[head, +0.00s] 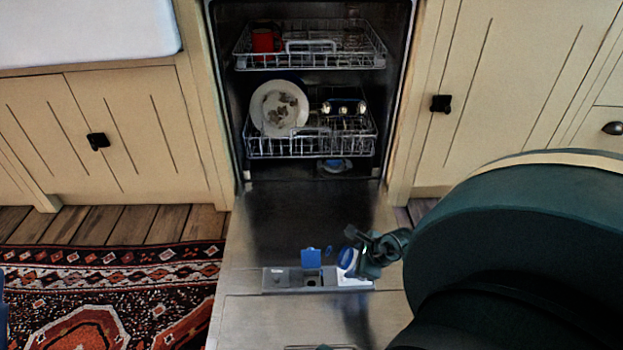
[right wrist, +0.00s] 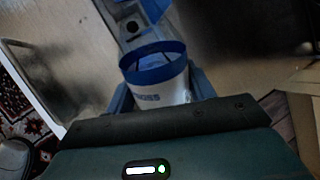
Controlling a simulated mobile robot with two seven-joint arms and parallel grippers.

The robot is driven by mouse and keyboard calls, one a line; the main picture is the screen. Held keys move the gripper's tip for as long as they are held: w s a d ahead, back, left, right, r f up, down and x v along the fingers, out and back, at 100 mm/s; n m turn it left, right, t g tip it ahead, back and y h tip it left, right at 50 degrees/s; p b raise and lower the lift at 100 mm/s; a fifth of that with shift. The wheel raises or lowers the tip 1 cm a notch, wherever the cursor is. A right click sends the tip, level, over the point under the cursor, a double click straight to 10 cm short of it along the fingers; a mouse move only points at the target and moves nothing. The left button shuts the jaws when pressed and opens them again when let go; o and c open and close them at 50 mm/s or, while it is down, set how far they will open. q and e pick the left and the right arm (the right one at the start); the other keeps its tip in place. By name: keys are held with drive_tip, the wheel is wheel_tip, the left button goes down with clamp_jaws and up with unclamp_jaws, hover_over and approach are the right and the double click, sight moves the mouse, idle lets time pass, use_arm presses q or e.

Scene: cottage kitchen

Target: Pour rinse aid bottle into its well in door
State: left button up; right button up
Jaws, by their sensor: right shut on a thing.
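The rinse aid bottle (head: 347,261) is white with a blue rim, and it also shows in the right wrist view (right wrist: 160,82). My right gripper (head: 361,257) is shut on it and holds it over the right end of the dispenser panel (head: 280,281). The bottle looks tilted, with its blue end toward the left. The well (head: 311,282) is a dark opening in the panel, left of the bottle. Its blue flap (head: 311,259) stands open behind it. No liquid stream is visible. My left gripper is not seen.
The dishwasher door (head: 290,220) lies open and flat. The lower rack (head: 310,146) holds plates, and the upper rack (head: 340,60) holds a red mug (head: 263,41). Cabinets flank the machine. A patterned rug (head: 120,290) lies at left. My right arm covers the lower right.

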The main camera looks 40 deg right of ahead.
drive_tip(key=shift+w+b, duration=0.15)
drive_tip(key=shift+b, duration=0.2)
drive_tip(key=shift+w+a+t+y, duration=0.15)
drive_tip(key=shift+a+t+y, duration=0.05)
drive_tip(key=shift+t+y, duration=0.3)
drive_tip(key=shift+w+a+r+m+t+y, duration=0.2)
drive_tip(key=shift+w+r+t+y, duration=0.1)
drive_tip(key=shift+r+t, duration=0.15)
drive_tip(key=shift+w+a+r+m+t+y, duration=0.1)
drive_tip(key=shift+w+a+r+t+y, duration=0.15)
drive_tip(key=shift+r+t, duration=0.2)
drive_tip(key=shift+w+t+y, duration=0.15)
drive_tip(key=shift+t+y, duration=0.3)
drive_tip(key=shift+t, duration=0.15)
drive_tip(key=shift+d+f+m+t+y, duration=0.1)
drive_tip(key=shift+f+m+t+y, duration=0.2)
drive_tip(key=shift+f+m+t, duration=0.25)
drive_tip(key=shift+r+t+y, duration=0.3)
drive_tip(key=shift+t+y, duration=0.3)
drive_tip(key=shift+t, duration=0.45)
drive_tip(key=shift+w+a+f+m+t+y, duration=0.15)
drive_tip(key=shift+f+t+y, duration=0.1)
drive_tip(key=shift+t+y, duration=0.25)
drive_tip(key=shift+s+a+f+m+t+y, duration=0.1)
drive_tip(key=shift+f+t+y, duration=0.2)
drive_tip(key=shift+t, duration=0.4)
drive_tip(key=shift+w+a+r+t, duration=0.15)
drive_tip(key=shift+a+t, duration=0.05)
drive_tip(key=shift+t, duration=0.1)
